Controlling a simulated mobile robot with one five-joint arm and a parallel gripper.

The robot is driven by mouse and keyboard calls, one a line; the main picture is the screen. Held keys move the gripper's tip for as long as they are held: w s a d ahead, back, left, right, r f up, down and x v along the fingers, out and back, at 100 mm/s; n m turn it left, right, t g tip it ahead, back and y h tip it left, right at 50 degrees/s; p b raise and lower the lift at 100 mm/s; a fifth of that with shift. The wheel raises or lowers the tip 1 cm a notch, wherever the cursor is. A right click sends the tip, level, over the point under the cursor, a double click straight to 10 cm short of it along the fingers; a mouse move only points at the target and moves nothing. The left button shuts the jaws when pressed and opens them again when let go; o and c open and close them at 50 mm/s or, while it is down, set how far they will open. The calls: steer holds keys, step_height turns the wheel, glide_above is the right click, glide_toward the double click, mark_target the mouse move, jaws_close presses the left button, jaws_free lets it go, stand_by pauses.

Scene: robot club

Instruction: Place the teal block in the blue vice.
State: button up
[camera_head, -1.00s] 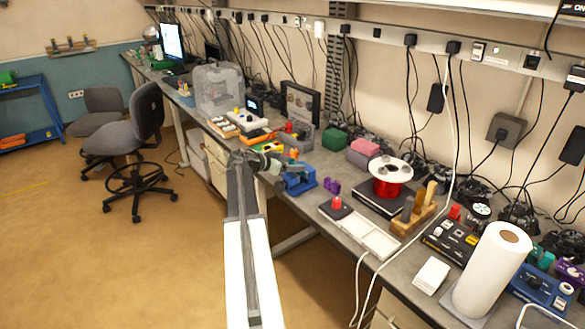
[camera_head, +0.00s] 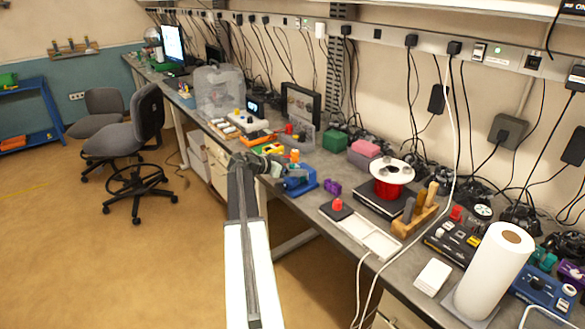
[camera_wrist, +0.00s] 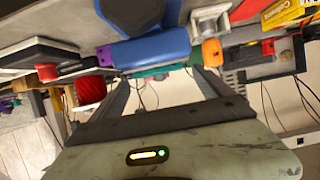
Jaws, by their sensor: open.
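The blue vice (camera_head: 299,183) stands on the bench near its front edge, partly behind my gripper (camera_head: 272,165) in the head view. In the wrist view the blue vice (camera_wrist: 150,50) fills the upper middle, close in front of the fingers. My gripper (camera_wrist: 160,77) is open, with a dark finger on each side. A teal strip, likely the teal block (camera_wrist: 155,73), shows between the fingertips along the vice's lower edge in the picture. I cannot tell whether it sits in the vice jaws or beyond them. The block is not clear in the head view.
An orange piece (camera_head: 294,155) shows by the vice. A purple part (camera_head: 332,187) lies right of it. A red spool (camera_head: 389,186), a white tray (camera_head: 372,238) and a paper roll (camera_head: 492,272) stand farther right. A green box (camera_head: 334,140) is behind.

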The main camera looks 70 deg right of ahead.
steer(key=r+p+v, duration=0.1)
steer(key=p+v, duration=0.3)
steer(key=v, duration=0.8)
steer(key=shift+p, duration=0.4)
steer(key=shift+s, duration=0.1)
steer(key=w+a+f+n+t+y, duration=0.1)
steer(key=w+a+f+n+t, duration=0.2)
steer(key=w+a, duration=0.5)
steer(key=w+a+f+n+t+y, duration=0.15)
steer(key=w+a+f+n, duration=0.3)
steer(key=a, duration=0.75)
steer(key=w+a+f+n+t+y, duration=0.1)
steer(key=w+a+f+n+y, duration=0.2)
steer(key=w+a, duration=0.55)
steer(key=a+f+n+t+y, duration=0.1)
steer(key=a+n, duration=0.6)
steer(key=a, duration=1.4)
steer(key=a+f+n+t+y, duration=0.1)
steer(key=a+f+n+y, duration=0.2)
steer(key=a, duration=1.8)
steer(key=n+y, duration=0.2)
steer(key=n, duration=0.2)
steer(key=shift+s, duration=0.3)
